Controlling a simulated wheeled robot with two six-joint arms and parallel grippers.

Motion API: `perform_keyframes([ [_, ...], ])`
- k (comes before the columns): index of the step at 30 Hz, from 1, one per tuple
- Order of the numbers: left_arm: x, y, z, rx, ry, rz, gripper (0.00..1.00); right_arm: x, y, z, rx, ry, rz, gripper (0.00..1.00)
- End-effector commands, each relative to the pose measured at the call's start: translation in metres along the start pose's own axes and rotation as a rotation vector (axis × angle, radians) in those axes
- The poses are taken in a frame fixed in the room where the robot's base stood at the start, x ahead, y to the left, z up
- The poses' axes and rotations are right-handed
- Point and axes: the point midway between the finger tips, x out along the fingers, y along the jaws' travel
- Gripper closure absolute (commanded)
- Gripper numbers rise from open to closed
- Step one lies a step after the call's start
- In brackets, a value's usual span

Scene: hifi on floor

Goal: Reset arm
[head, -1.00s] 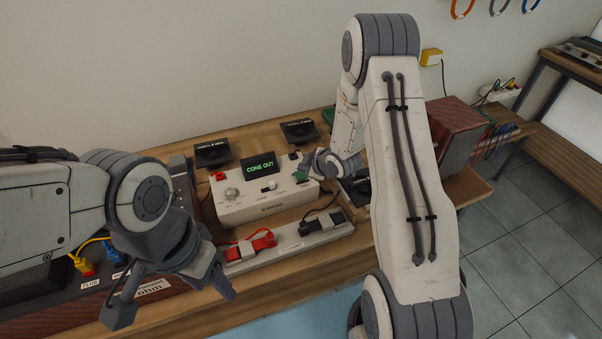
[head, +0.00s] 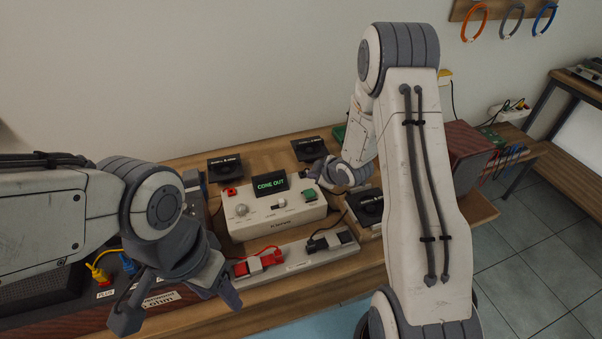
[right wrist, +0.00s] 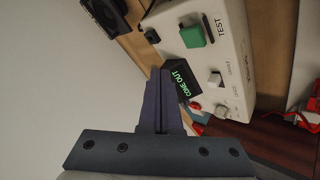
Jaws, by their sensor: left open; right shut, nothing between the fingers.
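My left gripper (head: 180,302) is open and empty at the lower left of the head view, in front of the workbench's near side. My right arm rises on the right of the head view, its elbow high, and reaches down behind the white tester box. My right gripper (head: 314,172) is shut and empty near the box's back right corner; its closed fingers fill the middle of the right wrist view (right wrist: 160,92). The white tester box (head: 268,214) has a screen (head: 270,183) reading "CONE OUT" and a green button (head: 309,194). Whether the right fingertips touch the box is unclear.
Black speaker drivers (head: 224,168) stand behind and beside the box. A grey strip (head: 290,262) with red and black clips lies in front. A speaker cabinet (head: 468,155) stands at right. Cable plugs (head: 98,274) lie near my left arm. Coloured rings (head: 475,22) hang on the wall.

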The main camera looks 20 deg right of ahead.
Motion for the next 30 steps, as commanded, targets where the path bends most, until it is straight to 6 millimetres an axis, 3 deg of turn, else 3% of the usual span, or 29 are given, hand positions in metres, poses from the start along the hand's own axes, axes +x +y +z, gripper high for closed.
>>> perform_keyframes([
  [7,0.000,0.000,0.000,-0.001,0.000,0.000,0.45,-0.005,-0.001,-0.010,0.003,-0.013,-0.010,1.00],
  [11,0.000,0.000,0.000,-0.001,0.000,0.000,0.45,-0.027,-0.012,-0.048,0.032,-0.073,-0.049,1.00],
  [15,0.000,0.000,0.000,-0.001,0.000,0.000,0.45,-0.078,-0.048,-0.099,0.116,-0.181,-0.123,1.00],
  [21,0.000,0.000,0.000,-0.001,0.000,0.000,0.45,-0.179,-0.126,-0.142,0.258,-0.340,-0.254,1.00],
  [27,0.000,0.000,0.000,-0.001,0.000,0.000,0.45,-0.281,-0.204,-0.143,0.363,-0.492,-0.408,1.00],
  [30,0.000,0.000,0.000,-0.001,0.000,0.000,0.45,-0.315,-0.228,-0.135,0.385,-0.551,-0.464,1.00],
])
